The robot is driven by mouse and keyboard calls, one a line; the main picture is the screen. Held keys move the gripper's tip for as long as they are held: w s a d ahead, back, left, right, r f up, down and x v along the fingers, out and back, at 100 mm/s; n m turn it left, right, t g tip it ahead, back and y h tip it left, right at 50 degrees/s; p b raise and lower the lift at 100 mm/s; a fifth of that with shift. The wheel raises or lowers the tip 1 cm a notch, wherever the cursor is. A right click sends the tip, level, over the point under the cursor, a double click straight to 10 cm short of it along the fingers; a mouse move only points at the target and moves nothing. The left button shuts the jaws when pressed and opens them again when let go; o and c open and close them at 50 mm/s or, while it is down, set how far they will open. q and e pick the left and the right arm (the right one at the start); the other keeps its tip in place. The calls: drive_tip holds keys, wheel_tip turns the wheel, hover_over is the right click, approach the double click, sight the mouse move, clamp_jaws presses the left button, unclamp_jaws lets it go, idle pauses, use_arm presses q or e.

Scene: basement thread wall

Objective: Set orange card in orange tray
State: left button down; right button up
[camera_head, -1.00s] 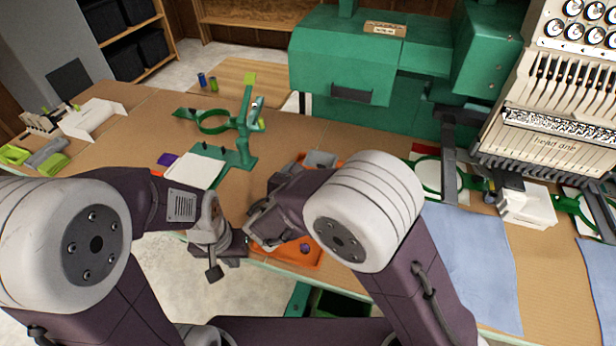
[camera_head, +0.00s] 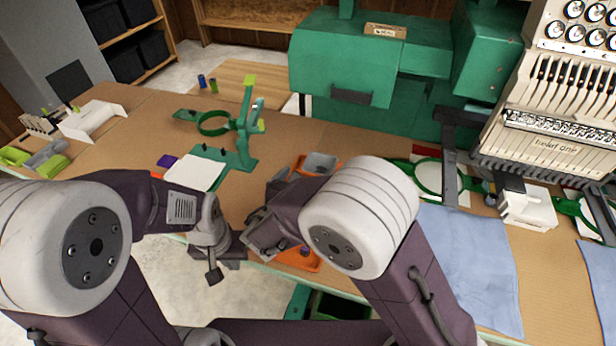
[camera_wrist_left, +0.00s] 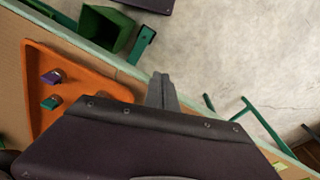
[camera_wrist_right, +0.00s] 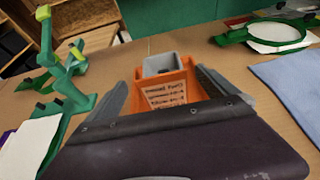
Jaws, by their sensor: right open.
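An orange tray (camera_head: 285,258) lies at the table's front edge, partly behind my right arm. It fills the left of the left wrist view (camera_wrist_left: 85,72), with a purple and a green piece in it. In the right wrist view an orange holder (camera_wrist_right: 150,77) with a printed panel stands between my open right fingers (camera_wrist_right: 165,92); I cannot tell whether the panel is a card. A small orange edge (camera_head: 156,174) shows beside the white pad; I cannot tell whether it is the orange card. My left gripper (camera_wrist_left: 162,92) is shut and empty, beyond the table edge.
A green stand (camera_head: 240,150), white pad (camera_head: 195,173) and purple card (camera_head: 167,160) lie to the left. Blue cloth (camera_head: 465,255) and a green embroidery machine (camera_head: 350,60) are to the right and back.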

drive_tip(key=v, duration=1.1)
drive_tip(key=shift+p, duration=0.45)
